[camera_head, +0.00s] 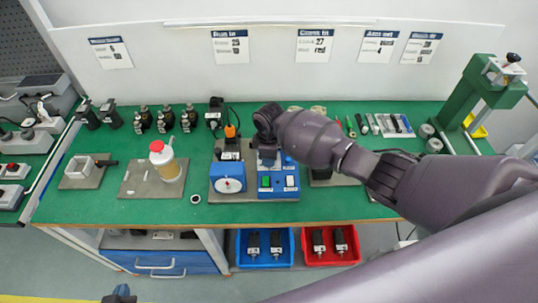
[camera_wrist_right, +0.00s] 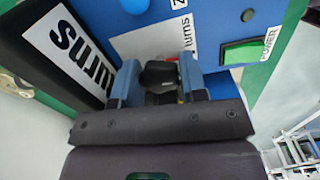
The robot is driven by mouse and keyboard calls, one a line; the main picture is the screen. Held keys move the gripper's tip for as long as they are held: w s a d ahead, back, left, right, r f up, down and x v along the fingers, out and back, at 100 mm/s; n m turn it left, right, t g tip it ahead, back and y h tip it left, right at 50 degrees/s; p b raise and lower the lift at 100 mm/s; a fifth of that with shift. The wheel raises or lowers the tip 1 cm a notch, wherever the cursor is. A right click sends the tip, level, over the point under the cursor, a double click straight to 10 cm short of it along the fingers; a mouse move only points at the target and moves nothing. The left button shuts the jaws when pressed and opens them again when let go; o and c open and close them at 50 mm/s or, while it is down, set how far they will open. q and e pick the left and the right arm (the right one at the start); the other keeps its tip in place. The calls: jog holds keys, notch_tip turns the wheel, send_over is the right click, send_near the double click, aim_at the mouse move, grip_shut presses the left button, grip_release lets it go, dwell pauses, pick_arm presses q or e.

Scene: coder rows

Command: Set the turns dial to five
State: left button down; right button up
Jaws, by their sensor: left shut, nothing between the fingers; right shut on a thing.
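A blue machine (camera_head: 278,192) stands on the green bench with a green button and a white label on its front part. My right gripper (camera_wrist_right: 160,78) reaches down onto it, its two blue fingers on either side of a black turns dial (camera_wrist_right: 160,72). The dial sits on a white plate marked "Turns"; its pointer and the scale numbers cannot be read. In the head view my right gripper (camera_head: 267,150) hides the dial. My left gripper (camera_head: 121,291) is shut and empty at the bottom edge, low in front of the bench, only partly in view.
A green power button (camera_wrist_right: 245,52) is right of the fingers. A dark block with a "Turns" label (camera_wrist_right: 68,45) is close on the left. Blue (camera_head: 243,260) and red (camera_head: 309,258) bins sit below the bench.

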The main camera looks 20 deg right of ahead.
jog(key=shift+r+n, duration=0.1)
jog(key=shift+n, duration=0.5)
jog(key=o, duration=0.9)
notch_tip(320, 180, up, 11)
dwell(0.7)
